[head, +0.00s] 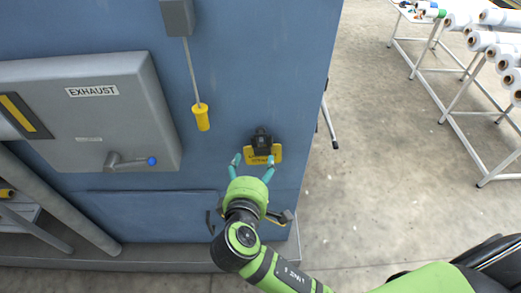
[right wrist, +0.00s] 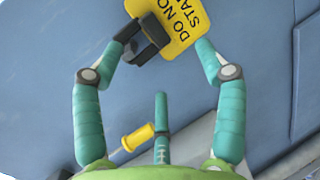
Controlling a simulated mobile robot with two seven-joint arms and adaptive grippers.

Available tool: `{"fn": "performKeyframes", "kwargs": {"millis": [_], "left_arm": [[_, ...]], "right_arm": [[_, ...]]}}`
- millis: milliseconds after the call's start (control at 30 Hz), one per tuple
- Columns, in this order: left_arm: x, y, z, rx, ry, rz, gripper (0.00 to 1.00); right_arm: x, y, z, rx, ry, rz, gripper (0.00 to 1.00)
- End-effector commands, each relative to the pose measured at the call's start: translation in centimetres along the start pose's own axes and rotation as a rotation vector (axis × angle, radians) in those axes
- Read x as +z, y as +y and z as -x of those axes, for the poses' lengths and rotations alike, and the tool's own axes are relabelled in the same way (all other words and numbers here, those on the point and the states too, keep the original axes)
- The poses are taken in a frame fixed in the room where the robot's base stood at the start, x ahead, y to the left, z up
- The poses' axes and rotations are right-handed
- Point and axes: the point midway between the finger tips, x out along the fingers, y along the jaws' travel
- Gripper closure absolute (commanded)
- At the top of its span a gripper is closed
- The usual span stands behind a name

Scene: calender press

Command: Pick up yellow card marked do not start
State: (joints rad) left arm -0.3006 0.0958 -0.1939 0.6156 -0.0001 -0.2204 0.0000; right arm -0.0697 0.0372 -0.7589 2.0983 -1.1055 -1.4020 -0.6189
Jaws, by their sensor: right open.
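The yellow card (head: 276,154) hangs on the blue machine face behind a black holder or clip (head: 261,141). In the right wrist view the yellow card (right wrist: 184,32) shows black lettering reading "DO NO… STA…", partly cut off by the top edge. The black clip (right wrist: 148,38) covers part of it. My right gripper (head: 253,160) is open, with its teal fingers on either side of the card's lower part. In the right wrist view the right gripper (right wrist: 160,48) has its fingertips close to the card and clip; whether they touch is unclear. My left gripper is out of view.
A grey exhaust box (head: 95,115) with a blue-knobbed lever stands out at left. A yellow pull handle (head: 201,117) hangs from a rod left of the card. A rack of white rolls (head: 480,40) stands at far right, with open floor (head: 370,140) between.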

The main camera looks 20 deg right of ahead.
Motion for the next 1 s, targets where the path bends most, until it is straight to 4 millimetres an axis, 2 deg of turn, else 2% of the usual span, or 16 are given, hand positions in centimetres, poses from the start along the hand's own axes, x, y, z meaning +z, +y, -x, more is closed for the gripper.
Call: {"fn": "performKeyframes", "kwargs": {"millis": [200, 300, 500, 800, 833, 933, 967, 1000], "left_arm": [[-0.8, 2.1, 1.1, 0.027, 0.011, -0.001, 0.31], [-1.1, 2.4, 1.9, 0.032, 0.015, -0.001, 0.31], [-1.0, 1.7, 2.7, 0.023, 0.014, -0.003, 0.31], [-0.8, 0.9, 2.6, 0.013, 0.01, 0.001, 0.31], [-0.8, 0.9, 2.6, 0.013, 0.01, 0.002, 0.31], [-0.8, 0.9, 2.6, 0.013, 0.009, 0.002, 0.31], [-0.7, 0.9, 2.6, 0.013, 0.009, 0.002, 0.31], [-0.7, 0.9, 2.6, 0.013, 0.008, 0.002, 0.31]], "right_arm": [[0.4, 0.8, -2.0, 0.008, -0.008, 0.001, 0.28], [0.7, 1.0, -3.3, 0.008, -0.008, 0.002, 0.28], [0.8, 0.9, -6.1, 0.006, -0.004, 0.0, 0.28], [0.8, 0.7, -6.7, 0.003, -0.003, -0.003, 0.28], [0.8, 0.6, -6.7, 0.003, -0.003, -0.003, 0.36], [0.8, 0.7, -6.7, 0.003, -0.003, -0.003, 0.76], [0.8, 0.7, -6.7, 0.003, -0.003, -0.003, 0.82], [0.8, 0.6, -6.7, 0.003, -0.003, -0.003, 0.83]]}}
